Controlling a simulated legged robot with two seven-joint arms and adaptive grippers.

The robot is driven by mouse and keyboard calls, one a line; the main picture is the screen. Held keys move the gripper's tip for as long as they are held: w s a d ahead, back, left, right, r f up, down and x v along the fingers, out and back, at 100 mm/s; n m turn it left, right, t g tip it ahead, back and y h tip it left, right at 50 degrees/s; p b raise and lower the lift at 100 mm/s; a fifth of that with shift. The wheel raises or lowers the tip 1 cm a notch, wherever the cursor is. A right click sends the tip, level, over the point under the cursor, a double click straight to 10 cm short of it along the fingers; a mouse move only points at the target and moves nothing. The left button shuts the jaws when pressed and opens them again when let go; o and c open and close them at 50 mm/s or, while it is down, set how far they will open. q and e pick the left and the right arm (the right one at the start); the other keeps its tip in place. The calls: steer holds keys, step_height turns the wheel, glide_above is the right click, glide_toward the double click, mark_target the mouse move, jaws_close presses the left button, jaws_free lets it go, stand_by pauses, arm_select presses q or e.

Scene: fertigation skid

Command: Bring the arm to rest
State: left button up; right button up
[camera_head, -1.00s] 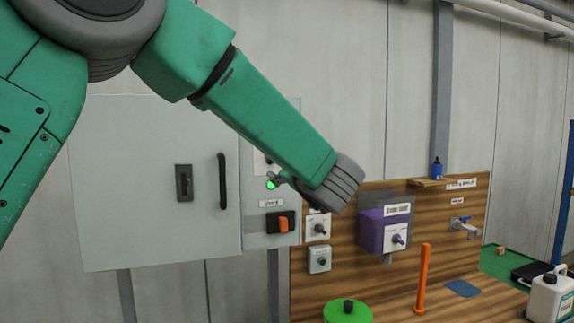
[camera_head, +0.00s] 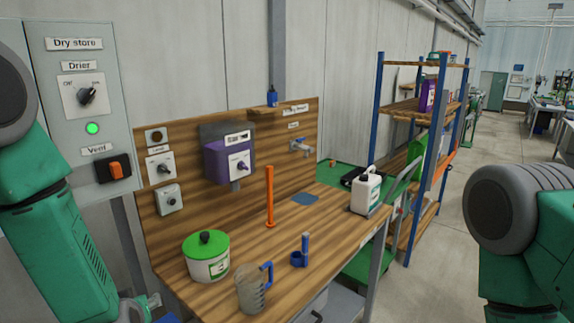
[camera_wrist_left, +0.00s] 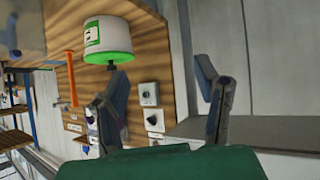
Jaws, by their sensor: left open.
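My left arm (camera_head: 55,240) hangs down along the left edge of the head view, in front of the panel. Its gripper (camera_head: 142,307) shows only partly at the bottom edge, left of the bench. In the left wrist view its two fingers stand apart with nothing between them (camera_wrist_left: 162,88). A white pot with a green lid (camera_wrist_left: 108,38) appears beyond the fingers there, apart from them. Part of my right arm (camera_head: 525,215) is at the right edge of the head view. Its gripper is out of frame.
A wooden bench (camera_head: 225,297) holds the green-lidded pot (camera_head: 207,258), a clear jug (camera_head: 252,290), an orange post (camera_head: 269,195) and a white canister (camera_head: 367,190). The grey panel (camera_head: 62,65) has a lit green lamp. A shelf rack (camera_head: 408,105) stands behind; open floor lies right.

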arm_select(q)
steer(key=s+d+f+m+g+h, duration=0.1)
steer(key=s+f+m+g, duration=0.15)
steer(key=s+f, duration=0.65)
steer(key=s+d+f+m+g+h+b, duration=0.1)
steer(key=s+f+g+h, duration=0.2)
steer(key=s, duration=1.1)
steer(key=s+d+f+m+g, duration=0.15)
steer(key=s+f+g, duration=0.4)
steer(key=s, duration=0.65)
step_height(320, 180, down, 18)
steer(key=w+m+t+b, duration=0.1)
steer(key=w+b, duration=0.1)
steer(key=b, duration=1.6)
steer(key=shift+w+f+t, duration=0.15)
steer(key=shift+w+t, duration=0.15)
steer(key=shift+w, duration=0.05)
steer(key=shift+d, duration=0.1)
